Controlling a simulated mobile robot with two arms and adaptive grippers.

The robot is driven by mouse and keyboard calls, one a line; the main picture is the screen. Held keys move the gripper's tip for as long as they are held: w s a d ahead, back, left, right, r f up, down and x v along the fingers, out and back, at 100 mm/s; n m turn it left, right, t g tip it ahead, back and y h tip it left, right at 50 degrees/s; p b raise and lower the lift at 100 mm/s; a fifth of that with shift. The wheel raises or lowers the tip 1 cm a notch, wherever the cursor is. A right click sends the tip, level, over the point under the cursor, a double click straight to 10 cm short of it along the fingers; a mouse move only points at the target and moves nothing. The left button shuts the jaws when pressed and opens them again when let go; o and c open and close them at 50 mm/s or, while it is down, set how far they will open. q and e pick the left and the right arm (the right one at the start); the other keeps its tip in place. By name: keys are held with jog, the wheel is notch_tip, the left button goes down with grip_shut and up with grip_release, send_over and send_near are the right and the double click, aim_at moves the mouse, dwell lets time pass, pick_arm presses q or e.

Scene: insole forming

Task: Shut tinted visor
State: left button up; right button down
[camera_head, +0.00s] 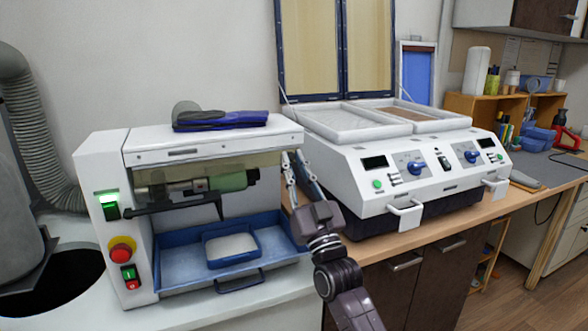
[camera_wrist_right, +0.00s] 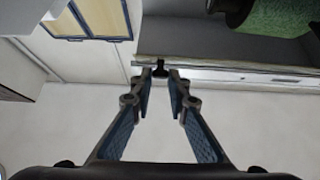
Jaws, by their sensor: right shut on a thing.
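The tinted visor (camera_head: 268,163) is a see-through olive-brown panel across the upper front of the white machine (camera_head: 92,205) on the left. The space below it is uncovered, with a green roller (camera_head: 232,181) and a dark bar (camera_head: 165,204) showing. My right gripper (camera_head: 291,160) is at the machine's right front edge, beside the visor's right end. In the right wrist view its fingers (camera_wrist_right: 160,82) close around a small black tab (camera_wrist_right: 160,68) at a panel edge; the fingertips partly hide the tab. My left gripper is not in view.
A blue tray (camera_head: 180,268) with a smaller filled tray (camera_head: 231,246) lies in the machine below the roller. Dark blue gloves (camera_head: 222,121) lie on its top. A white two-station unit (camera_head: 345,180) with raised lids stands close to the right of my arm.

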jog(key=c, duration=1.9)
grip_release()
jog(key=shift+f, duration=0.1)
jog(key=v, duration=1.2)
